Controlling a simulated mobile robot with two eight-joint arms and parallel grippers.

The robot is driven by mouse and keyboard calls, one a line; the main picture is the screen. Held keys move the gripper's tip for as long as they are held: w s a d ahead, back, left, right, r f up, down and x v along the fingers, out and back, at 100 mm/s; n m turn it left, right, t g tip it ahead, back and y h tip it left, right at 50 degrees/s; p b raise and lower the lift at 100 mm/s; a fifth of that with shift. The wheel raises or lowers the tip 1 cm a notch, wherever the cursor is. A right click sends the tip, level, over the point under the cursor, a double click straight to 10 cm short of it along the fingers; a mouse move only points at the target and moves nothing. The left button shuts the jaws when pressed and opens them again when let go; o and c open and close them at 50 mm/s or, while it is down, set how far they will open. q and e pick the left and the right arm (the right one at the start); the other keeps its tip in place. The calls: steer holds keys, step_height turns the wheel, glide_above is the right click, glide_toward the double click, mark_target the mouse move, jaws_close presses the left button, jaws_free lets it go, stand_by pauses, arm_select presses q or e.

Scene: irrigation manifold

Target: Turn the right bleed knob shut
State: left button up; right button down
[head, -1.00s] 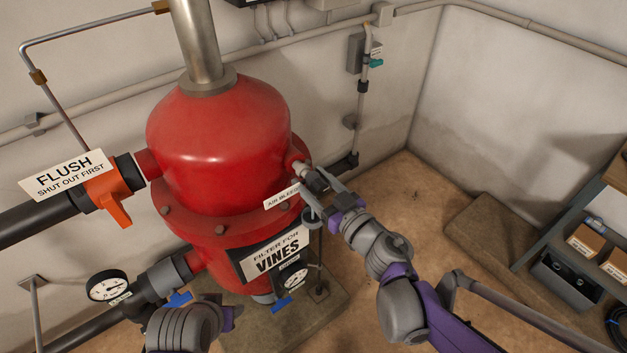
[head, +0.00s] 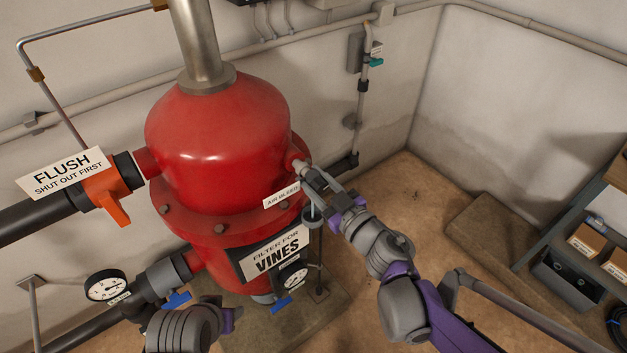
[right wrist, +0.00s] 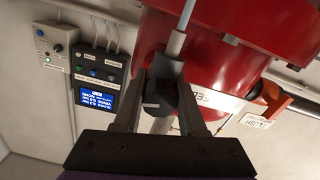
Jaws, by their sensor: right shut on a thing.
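The right bleed knob is a dark grey knob (right wrist: 160,97) on a short pale stem (head: 297,163) at the right side of the red filter tank (head: 218,130). My right gripper (head: 317,184) is shut on the knob, with one finger on each side of it in the right wrist view (right wrist: 165,95). The fingers hide much of the knob in the head view. A white "AIR BLEED" label (head: 281,195) hangs beside it. My left gripper (head: 230,320) shows only in part at the bottom, well away from the knob, and its fingers cannot be made out.
An orange "FLUSH" valve handle (head: 112,203) is at the tank's left. Two blue handles, one at lower left (head: 176,301) and one below the tank (head: 281,304), and pressure gauges (head: 106,286) sit low down. A shelf (head: 555,225) stands at the right.

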steer(key=shift+n+b, duration=0.3)
steer(key=shift+n, duration=1.9)
steer(key=shift+c, duration=2.3)
jaws_free()
steer(key=shift+d, duration=0.1)
steer(key=v, duration=1)
steer(key=shift+s+d, duration=0.2)
steer(key=shift+s, duration=0.15)
